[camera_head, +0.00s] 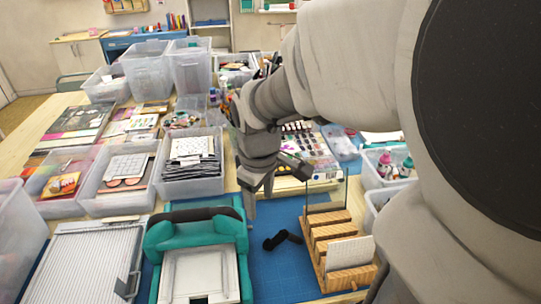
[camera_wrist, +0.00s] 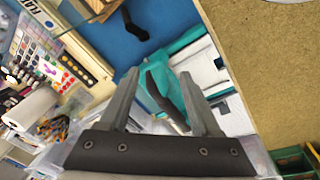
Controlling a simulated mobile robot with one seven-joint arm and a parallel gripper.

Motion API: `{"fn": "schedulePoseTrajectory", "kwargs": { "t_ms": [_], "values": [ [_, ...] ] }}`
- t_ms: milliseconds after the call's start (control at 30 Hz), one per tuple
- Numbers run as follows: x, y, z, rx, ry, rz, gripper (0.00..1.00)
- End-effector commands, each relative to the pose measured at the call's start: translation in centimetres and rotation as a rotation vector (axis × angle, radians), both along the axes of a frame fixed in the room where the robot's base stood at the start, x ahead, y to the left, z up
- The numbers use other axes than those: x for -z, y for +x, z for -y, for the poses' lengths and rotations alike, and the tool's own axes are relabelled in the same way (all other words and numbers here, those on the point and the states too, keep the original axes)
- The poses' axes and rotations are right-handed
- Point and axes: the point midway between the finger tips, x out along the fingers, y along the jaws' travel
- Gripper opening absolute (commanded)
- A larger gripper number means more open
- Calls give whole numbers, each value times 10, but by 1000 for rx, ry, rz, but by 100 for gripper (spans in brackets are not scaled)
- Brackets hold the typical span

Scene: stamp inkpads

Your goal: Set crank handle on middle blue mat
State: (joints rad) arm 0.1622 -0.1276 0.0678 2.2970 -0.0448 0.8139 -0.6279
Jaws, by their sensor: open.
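A black crank handle (camera_head: 282,240) with a bent shape lies on the blue mat (camera_head: 272,275), between a teal machine (camera_head: 178,235) and a wooden slotted rack (camera_head: 350,283). In the wrist view the black crank-like piece (camera_wrist: 133,26) lies on the blue mat (camera_wrist: 165,20), beyond my fingertips. My gripper (camera_head: 272,190) hangs above the back of the mat, behind the handle in the head view. In the wrist view my gripper (camera_wrist: 158,76) is open, with nothing held. A dark elongated part (camera_wrist: 163,98) on the teal machine shows between the fingers, apparently below them.
A white grooved board (camera_head: 82,262) lies left of the teal machine. Clear bins of cards and papers, such as one bin (camera_head: 190,187), crowd behind. A bin with snowman figures (camera_head: 388,172) stands right. The mat is bare around the handle.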

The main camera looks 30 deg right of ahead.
Motion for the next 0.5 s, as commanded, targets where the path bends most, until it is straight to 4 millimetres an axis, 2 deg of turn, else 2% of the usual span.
{"fn": "schedulePoseTrajectory", "kwargs": {
  "t_ms": [33,300,500],
  "values": [
    [-49,-9,-9,43,-6,151,64],
    [-80,-66,-31,353,129,292,64],
    [-86,-90,-37,491,209,342,64]
  ]
}}
